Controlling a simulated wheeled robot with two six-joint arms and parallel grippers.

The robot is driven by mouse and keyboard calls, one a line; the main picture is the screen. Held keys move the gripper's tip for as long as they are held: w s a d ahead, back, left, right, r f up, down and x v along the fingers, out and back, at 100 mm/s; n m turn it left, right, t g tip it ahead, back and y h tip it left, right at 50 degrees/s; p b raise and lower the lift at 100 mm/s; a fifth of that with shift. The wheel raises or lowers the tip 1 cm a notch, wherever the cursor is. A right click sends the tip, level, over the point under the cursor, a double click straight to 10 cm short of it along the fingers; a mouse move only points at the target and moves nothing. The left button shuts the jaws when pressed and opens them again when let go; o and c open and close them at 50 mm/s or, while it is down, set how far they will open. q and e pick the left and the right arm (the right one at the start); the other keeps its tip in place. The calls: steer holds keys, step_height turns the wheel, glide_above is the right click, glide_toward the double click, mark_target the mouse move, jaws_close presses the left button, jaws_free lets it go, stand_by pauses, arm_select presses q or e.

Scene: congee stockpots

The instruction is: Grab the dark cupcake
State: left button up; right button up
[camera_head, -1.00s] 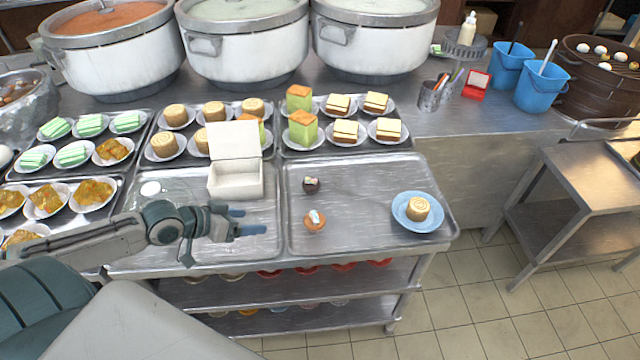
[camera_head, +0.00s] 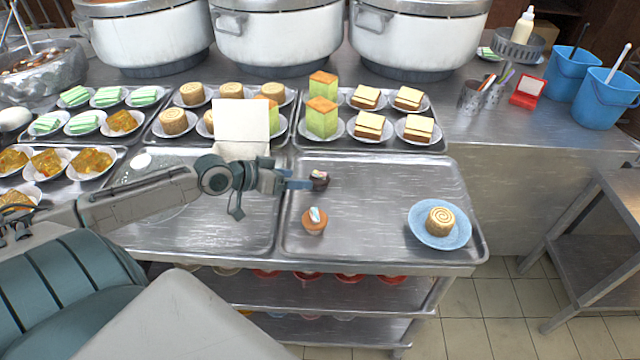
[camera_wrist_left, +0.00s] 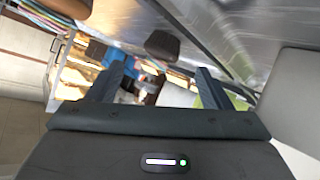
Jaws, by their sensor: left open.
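The dark cupcake (camera_head: 320,178) sits on the metal tray (camera_head: 370,245), near its back left. My left gripper (camera_head: 303,183) is open, with its fingertips right beside the cupcake's left side and partly in front of it. In the left wrist view the dark cupcake (camera_wrist_left: 162,44) shows beyond and between the two spread fingers (camera_wrist_left: 157,78). I cannot tell whether the fingers touch it. My right gripper is not in view.
An orange-brown cupcake (camera_head: 314,222) stands nearer the front of the same tray. A blue plate (camera_head: 462,236) with a swirl roll (camera_head: 440,221) is at right. A white open box (camera_head: 241,125) stands behind my gripper. The tray's middle is clear.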

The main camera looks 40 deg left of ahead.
mark_target(312, 177)
arm_select(q)
steer(key=shift+x, duration=0.85)
steer(key=shift+w+d+f, duration=0.1)
steer(key=shift+w+d, duration=0.25)
steer(key=shift+w, duration=0.45)
steer(key=shift+x, duration=0.85)
steer(key=shift+w+d+f, duration=0.1)
steer(key=shift+w+f, duration=0.2)
steer(key=shift+w, duration=0.25)
steer(key=shift+w+d+f, duration=0.1)
steer(key=shift+w, duration=0.05)
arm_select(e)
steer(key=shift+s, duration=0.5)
arm_select(q)
steer(key=c, duration=1.1)
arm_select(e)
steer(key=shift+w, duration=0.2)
